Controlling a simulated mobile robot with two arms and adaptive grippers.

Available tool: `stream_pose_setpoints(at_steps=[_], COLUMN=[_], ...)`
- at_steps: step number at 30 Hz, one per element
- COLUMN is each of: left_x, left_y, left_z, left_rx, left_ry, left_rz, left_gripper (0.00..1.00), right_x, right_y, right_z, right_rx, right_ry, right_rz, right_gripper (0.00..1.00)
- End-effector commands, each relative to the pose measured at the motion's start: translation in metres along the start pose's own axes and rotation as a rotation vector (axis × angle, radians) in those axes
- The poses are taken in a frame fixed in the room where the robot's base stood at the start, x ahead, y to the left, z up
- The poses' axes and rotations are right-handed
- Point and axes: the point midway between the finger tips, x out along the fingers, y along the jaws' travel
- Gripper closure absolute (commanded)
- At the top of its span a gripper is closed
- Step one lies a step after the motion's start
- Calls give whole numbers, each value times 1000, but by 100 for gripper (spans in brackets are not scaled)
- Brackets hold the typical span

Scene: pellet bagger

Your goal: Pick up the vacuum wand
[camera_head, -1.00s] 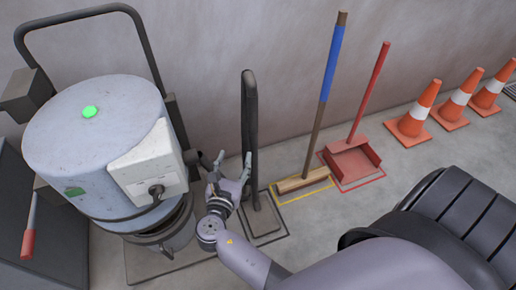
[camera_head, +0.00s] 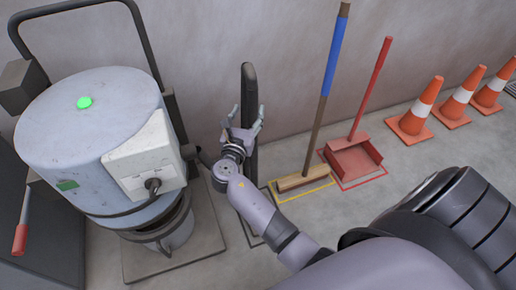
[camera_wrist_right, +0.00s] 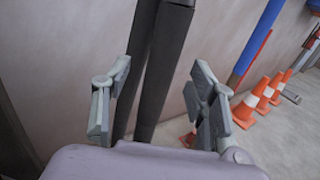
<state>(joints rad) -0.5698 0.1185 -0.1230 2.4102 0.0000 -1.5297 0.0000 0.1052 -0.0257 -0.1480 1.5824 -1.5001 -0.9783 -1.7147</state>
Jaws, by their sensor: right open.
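The vacuum wand (camera_head: 249,90) is a dark upright tube standing against the wall, right of the vacuum machine. My right gripper (camera_head: 243,122) is open, with its fingers at the wand's middle height. In the right wrist view, the wand (camera_wrist_right: 160,70) rises between the two spread fingers of the right gripper (camera_wrist_right: 160,100). I see no finger closed on it. The wand's lower part is partly hidden behind my right arm in the head view. My left gripper is not in view.
The grey vacuum machine (camera_head: 90,125) with a green button stands at left. A blue-handled broom (camera_head: 328,75), a red dustpan (camera_head: 352,160) and several orange cones (camera_head: 417,112) stand along the wall to the right.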

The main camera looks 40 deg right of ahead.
Motion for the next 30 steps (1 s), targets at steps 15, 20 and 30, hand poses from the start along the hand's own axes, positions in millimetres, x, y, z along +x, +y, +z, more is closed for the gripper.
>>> stream_pose_setpoints(at_steps=[15,20,30], left_x=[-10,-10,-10], left_y=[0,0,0], left_z=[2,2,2], left_rx=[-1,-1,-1], left_ry=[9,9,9], left_rz=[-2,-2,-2], left_gripper=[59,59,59], right_x=[45,45,45], right_y=[-3,-3,-3], right_z=[-5,-5,-5], right_rx=[0,0,0], right_ry=[0,0,0], right_rz=[0,0,0], right_gripper=[47,52,75])
